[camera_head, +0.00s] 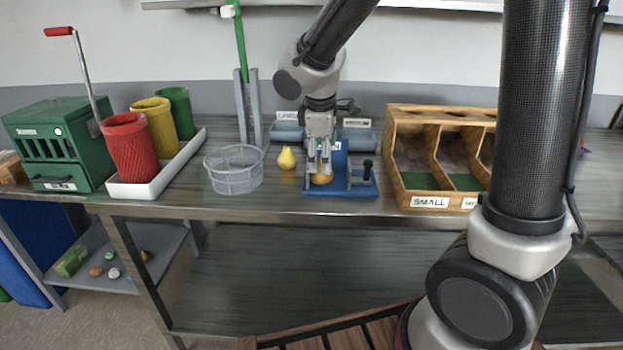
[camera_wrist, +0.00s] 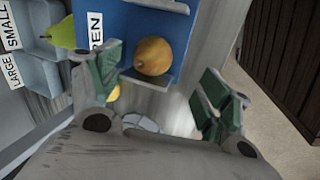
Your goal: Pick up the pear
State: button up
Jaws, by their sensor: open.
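A yellow pear (camera_head: 287,158) stands on the metal bench, just left of a blue fixture (camera_head: 345,190). In the wrist view a yellow patch (camera_wrist: 113,93), probably this pear, is mostly hidden behind one finger. A green pear-shaped fruit (camera_wrist: 62,33) shows in the wrist view beside the grey bins; I cannot make it out in the head view. A round orange-yellow fruit (camera_wrist: 153,57) sits at the blue fixture and also shows in the head view (camera_head: 321,180). My gripper (camera_head: 322,170) is open and points down over the fixture, with nothing visibly held.
A clear mesh basket (camera_head: 234,170) stands left of the pear. Red (camera_head: 130,147), yellow and green cups stand in a white tray (camera_head: 150,188). A wooden divided box (camera_head: 408,190) is at the right. Grey labelled bins (camera_head: 287,132) are behind. A thin green post (camera_head: 240,45) rises at the back.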

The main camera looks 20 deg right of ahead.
jog(key=shift+w+a+r+n+t, duration=0.25)
jog(key=shift+w+r+n+t, duration=0.05)
jog(key=shift+n, duration=0.1)
jog(key=shift+w+f, duration=0.25)
jog(key=shift+f, duration=0.05)
jog(key=x, duration=0.7)
jog(key=shift+s+d+f, duration=0.1)
jog(key=shift+s+d, duration=0.1)
jog(key=shift+d, duration=0.2)
jog(key=c, duration=1.3)
jog(key=shift+o, duration=0.2)
